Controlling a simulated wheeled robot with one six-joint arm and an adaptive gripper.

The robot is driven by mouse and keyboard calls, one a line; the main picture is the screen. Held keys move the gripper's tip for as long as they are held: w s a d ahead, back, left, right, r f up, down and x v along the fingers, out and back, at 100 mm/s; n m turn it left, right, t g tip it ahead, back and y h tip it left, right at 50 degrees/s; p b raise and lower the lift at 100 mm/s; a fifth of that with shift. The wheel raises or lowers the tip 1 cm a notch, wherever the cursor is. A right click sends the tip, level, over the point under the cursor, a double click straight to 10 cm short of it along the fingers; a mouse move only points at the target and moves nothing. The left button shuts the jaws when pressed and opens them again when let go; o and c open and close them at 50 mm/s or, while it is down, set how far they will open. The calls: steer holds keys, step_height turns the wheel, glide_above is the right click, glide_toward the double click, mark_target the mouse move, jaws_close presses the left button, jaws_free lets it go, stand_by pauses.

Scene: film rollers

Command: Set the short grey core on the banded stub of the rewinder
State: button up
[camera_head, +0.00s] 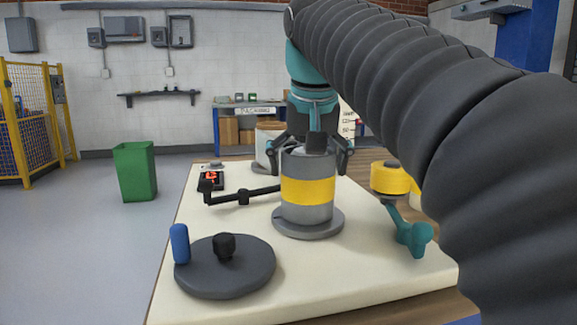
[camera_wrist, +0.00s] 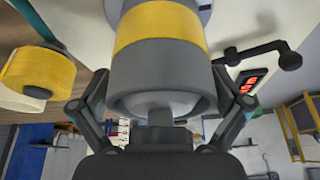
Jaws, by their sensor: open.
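A grey cylinder with a wide yellow band (camera_head: 307,191) stands upright on a round grey flange (camera_head: 291,230) at the middle of the bench. In the wrist view the same banded cylinder (camera_wrist: 165,62) shows a hollow dark grey end with a lighter rounded piece inside it. I cannot tell where the grey core ends and the stub begins. My gripper (camera_head: 310,162) is at the cylinder's upper end, its fingers spread on both sides. In the wrist view my gripper (camera_wrist: 160,106) is open, with gaps visible between the fingers and the grey rim.
A dark disc (camera_head: 225,268) with a blue peg and black knob lies front left. A black jointed arm (camera_head: 243,196) and red display (camera_head: 210,178) are left of the cylinder. A yellow roll (camera_head: 390,178) and teal lever (camera_head: 408,232) are at the right. A pale roll (camera_head: 267,143) stands behind.

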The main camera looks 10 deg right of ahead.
steer(key=v, duration=1.2)
stand_by(0.6)
